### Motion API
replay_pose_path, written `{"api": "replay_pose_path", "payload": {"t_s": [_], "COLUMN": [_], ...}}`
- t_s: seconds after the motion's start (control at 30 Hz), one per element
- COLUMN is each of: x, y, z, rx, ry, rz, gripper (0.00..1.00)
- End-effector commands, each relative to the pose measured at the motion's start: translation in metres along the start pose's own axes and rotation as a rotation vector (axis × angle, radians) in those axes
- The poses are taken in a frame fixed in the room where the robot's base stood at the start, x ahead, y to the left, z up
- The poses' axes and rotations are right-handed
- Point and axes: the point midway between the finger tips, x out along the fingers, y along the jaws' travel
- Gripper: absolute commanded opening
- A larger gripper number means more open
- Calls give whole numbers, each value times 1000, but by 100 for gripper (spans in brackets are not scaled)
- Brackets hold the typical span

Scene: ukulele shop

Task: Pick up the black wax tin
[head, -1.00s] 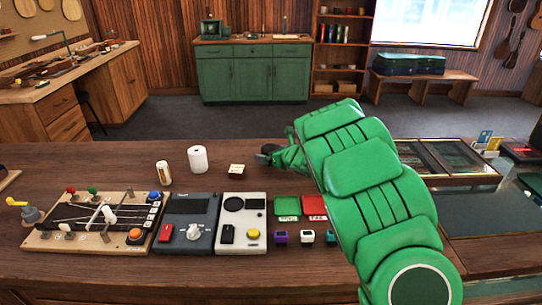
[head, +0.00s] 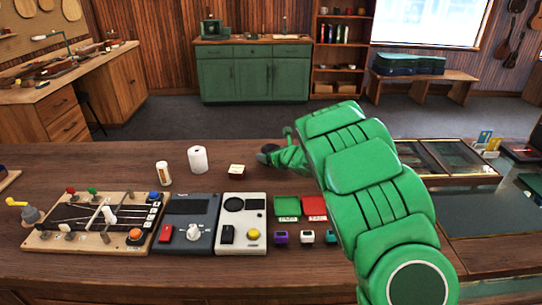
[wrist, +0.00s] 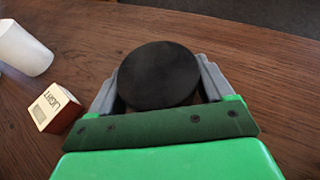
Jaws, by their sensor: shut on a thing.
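The black wax tin (wrist: 158,75) is a round, flat black disc in the wrist view. My gripper (wrist: 158,88) has its grey fingers on both sides of it and is shut on it. In the head view, the tin (head: 264,157) shows as a small dark shape at the end of my green arm, over the back part of the counter. My gripper (head: 272,154) is partly hidden there by the arm. Whether the tin touches the wood or is just above it, I cannot tell.
A small cream-and-dark-red box (head: 237,170) stands left of the tin, with a white roll (head: 198,160) and a white bottle (head: 164,173) further left. Pedal-like devices (head: 188,225), green and red pads (head: 287,207) and small coloured gadgets (head: 307,237) lie nearer. A glass display case (head: 450,160) is at right.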

Motion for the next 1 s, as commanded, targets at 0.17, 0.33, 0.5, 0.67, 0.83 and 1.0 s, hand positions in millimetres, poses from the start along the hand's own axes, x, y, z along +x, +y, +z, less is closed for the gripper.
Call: {"api": "replay_pose_path", "payload": {"t_s": [0.17,0.33,0.5,0.67,0.83,1.0], "x": [-1,-7,-22,-39,-59,-77], "y": [0,0,3,8,14,20], "z": [3,18,35,45,55,67], "rx": [-1,-3,-3,-3,-4,-2], "ry": [0,0,-1,-1,1,-1], "rz": [0,0,0,-1,-4,-1], "gripper": [44,44,44,44,44,44]}}
